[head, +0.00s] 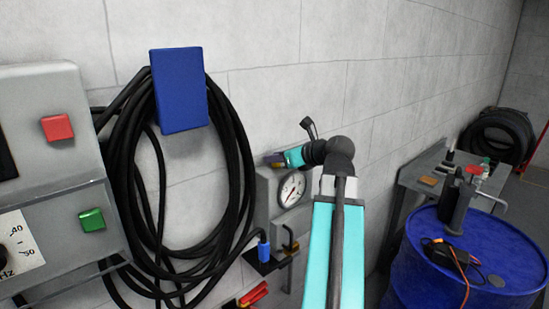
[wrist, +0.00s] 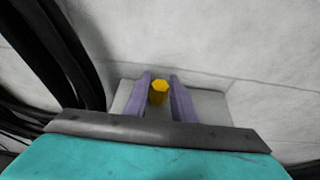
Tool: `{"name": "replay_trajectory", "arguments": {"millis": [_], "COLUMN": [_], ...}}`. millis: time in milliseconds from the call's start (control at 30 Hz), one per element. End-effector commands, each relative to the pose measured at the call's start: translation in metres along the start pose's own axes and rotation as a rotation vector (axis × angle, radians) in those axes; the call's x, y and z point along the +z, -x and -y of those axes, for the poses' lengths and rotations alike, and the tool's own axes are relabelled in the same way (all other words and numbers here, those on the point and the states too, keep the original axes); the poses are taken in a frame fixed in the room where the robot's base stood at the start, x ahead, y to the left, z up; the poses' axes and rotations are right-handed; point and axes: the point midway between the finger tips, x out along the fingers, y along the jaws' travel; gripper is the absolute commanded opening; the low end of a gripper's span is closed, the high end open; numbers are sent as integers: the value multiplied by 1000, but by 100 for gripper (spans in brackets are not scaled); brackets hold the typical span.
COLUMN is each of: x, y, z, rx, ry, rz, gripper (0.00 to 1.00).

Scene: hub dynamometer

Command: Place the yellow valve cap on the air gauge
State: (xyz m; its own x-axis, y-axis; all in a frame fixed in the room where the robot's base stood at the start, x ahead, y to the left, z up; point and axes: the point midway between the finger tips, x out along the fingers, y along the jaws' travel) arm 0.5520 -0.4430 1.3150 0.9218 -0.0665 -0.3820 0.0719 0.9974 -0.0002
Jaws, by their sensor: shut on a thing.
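The yellow valve cap (wrist: 159,91) is a small hexagonal piece between the two purple fingers of my gripper (wrist: 160,82) in the wrist view. My gripper is shut on it. The air gauge (head: 291,189) is a grey wall box with a round white dial. In the head view my gripper (head: 274,160) is at the top of the gauge box, and the cap cannot be made out there. The top of the gauge also shows grey behind the fingers in the wrist view (wrist: 210,104). Whether the cap touches the gauge cannot be told.
A coiled black hose (head: 232,150) hangs from a blue wall holder (head: 180,90) left of the gauge. A grey control panel (head: 60,170) with red and green buttons is at far left. A blue drum (head: 420,245) and a workbench (head: 412,180) stand at right.

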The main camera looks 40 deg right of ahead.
Motion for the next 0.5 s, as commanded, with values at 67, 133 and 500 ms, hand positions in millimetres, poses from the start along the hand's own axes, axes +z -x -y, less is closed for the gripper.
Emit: {"name": "replay_trajectory", "arguments": {"millis": [67, 133, 500], "x": [0, 0, -2], "y": [0, 0, -1], "z": [0, 0, 0], "rx": [0, 0, 0], "ry": [0, 0, 0], "rz": [0, 0, 0], "gripper": [2, 2, 42]}}
